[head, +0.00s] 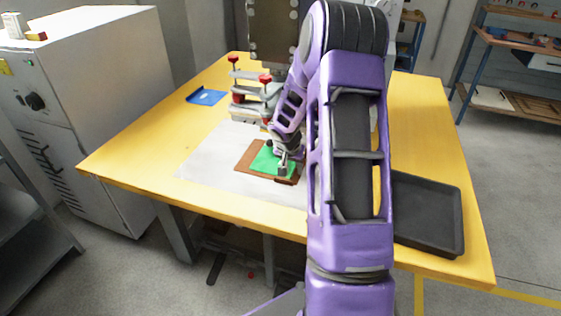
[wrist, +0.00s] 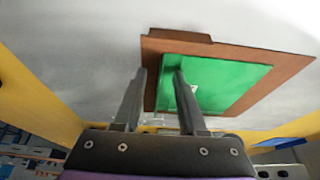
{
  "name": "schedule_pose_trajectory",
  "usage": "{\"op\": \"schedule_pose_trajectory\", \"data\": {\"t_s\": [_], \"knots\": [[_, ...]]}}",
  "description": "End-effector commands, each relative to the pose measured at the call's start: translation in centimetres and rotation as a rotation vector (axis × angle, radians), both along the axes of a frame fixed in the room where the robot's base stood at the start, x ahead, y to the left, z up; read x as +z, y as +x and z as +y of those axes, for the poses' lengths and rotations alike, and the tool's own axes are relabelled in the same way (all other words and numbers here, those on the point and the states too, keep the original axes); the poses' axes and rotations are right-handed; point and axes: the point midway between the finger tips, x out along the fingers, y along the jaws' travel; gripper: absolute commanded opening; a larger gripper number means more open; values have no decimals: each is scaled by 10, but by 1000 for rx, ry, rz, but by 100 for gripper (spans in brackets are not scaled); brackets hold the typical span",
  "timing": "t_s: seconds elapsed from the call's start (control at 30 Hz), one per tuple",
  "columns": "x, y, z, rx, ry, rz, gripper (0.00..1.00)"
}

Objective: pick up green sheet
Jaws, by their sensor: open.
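The green sheet (head: 268,159) lies on a brown board on the table, below the end of my arm in the head view. In the wrist view the green sheet (wrist: 225,85) lies on the brown board (wrist: 285,62), which shows around it as a border. My gripper (wrist: 158,74) is open, with two grey fingers apart. In the head view my gripper (head: 284,168) is small and partly hidden; contact with the sheet cannot be told.
The board rests on a pale mat (head: 215,165) on the yellow table (head: 130,150). A machine with red-knobbed clamps (head: 250,90) stands just behind. A blue sheet (head: 206,97) lies at the back left. A black tray (head: 427,213) sits at the right. The front-left tabletop is clear.

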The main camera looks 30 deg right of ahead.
Motion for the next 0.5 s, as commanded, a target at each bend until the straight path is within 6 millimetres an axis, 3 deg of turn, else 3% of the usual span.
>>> {"op": "schedule_pose_trajectory", "data": {"t_s": [0.13, 0.37, 0.5], "knots": [[1, 0, 0, 0, 0, 0, 41], [1, 0, 0, 0, 0, 0, 0], [1, 0, 0, 0, 0, 0, 0]]}}
